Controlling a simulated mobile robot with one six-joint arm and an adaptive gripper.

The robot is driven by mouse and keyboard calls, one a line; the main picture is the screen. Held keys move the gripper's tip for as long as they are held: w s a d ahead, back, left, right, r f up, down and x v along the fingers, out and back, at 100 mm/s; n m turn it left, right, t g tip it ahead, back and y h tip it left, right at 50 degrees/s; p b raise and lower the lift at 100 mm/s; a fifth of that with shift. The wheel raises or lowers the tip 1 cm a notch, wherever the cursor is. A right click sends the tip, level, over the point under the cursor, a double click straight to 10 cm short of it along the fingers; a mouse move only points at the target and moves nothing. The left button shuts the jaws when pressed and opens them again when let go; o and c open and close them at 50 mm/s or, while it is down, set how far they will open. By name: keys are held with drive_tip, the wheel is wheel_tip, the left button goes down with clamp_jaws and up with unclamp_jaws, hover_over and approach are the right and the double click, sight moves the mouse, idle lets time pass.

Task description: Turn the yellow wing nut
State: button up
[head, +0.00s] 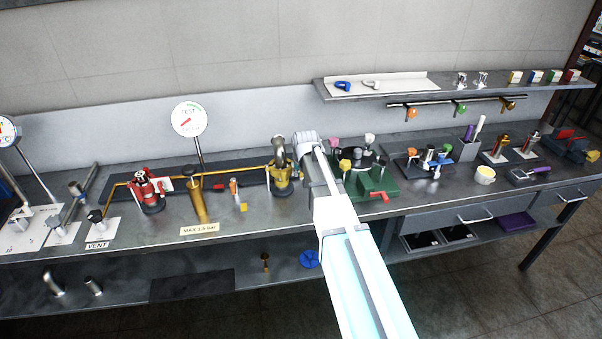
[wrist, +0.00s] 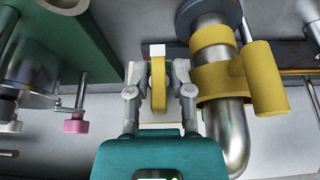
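In the wrist view, my gripper (wrist: 159,80) is open. Its two grey fingers stand on either side of a narrow yellow piece, seen nearly edge-on, which looks like the yellow wing nut (wrist: 158,88). A gap shows between each finger and the yellow piece, so it does not look clamped. A white plate lies behind it, and a small white block is at its top end. In the head view, my own arm covers this spot, and I cannot make out the wing nut or fingertips there.
A yellow fitting with a silver elbow pipe (wrist: 225,110) stands close on the right in the wrist view; a green fixture (wrist: 95,50) and pink knob (wrist: 75,125) are on the left.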

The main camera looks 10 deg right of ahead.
clamp_jaws()
drive_tip(key=shift+h, duration=0.3)
drive_tip(key=shift+f+n+h+b, duration=0.15)
drive_tip(key=shift+n+h+b, duration=0.35)
drive_tip(key=shift+h, duration=1.4)
drive_tip(key=shift+o, duration=0.8)
unclamp_jaws()
